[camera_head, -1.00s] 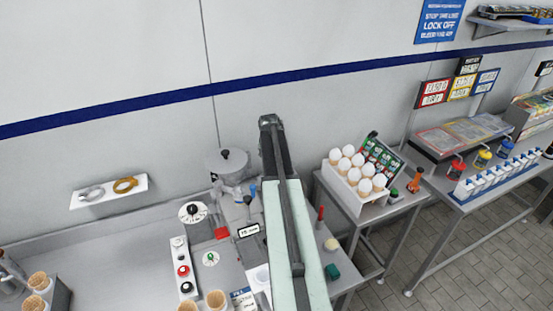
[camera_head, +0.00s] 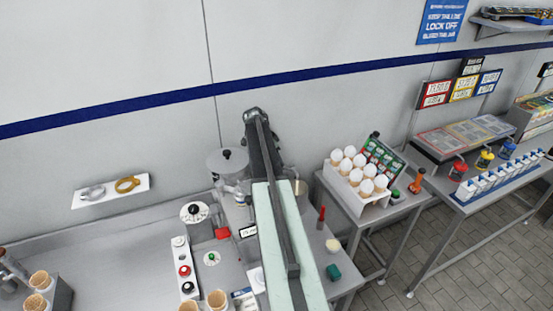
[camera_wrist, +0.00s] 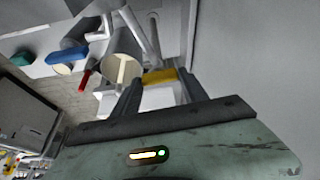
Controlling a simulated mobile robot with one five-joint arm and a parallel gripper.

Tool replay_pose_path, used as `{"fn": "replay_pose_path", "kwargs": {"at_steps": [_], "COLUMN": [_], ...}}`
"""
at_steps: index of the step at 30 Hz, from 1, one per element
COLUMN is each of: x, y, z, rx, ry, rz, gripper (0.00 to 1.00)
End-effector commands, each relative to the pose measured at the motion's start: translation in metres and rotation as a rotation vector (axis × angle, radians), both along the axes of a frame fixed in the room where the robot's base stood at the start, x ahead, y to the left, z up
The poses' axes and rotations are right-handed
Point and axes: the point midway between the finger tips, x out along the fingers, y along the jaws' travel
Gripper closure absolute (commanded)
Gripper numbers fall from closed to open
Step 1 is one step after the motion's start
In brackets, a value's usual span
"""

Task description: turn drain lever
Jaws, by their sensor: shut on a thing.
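In the wrist view, a yellow handle (camera_wrist: 160,76) lies between the fingers of my gripper (camera_wrist: 157,88), which is shut on it. I take it for the drain lever, but no label on it is readable. Grey metal pipework, with a wide round tube (camera_wrist: 123,62), is just beyond the fingers. In the head view, my own arm hides the gripper and the yellow handle; a grey machine with a round lid (camera_head: 227,162) stands just left of the arm.
To the right, a white carton of egg-like objects (camera_head: 358,172) stands on a side table.

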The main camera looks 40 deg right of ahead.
Motion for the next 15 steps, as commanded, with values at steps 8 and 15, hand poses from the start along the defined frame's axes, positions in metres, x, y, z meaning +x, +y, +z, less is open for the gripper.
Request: {"fn": "replay_pose_path", "kwargs": {"at_steps": [8,15], "x": [-0.0016,-0.0023], "y": [-0.0013,-0.0011], "z": [-0.0002,-0.0003], "rx": [0.0,0.001], "ry": [0.004,0.004], "rz": [-0.085,-0.102], "gripper": [0.9,0.9]}}
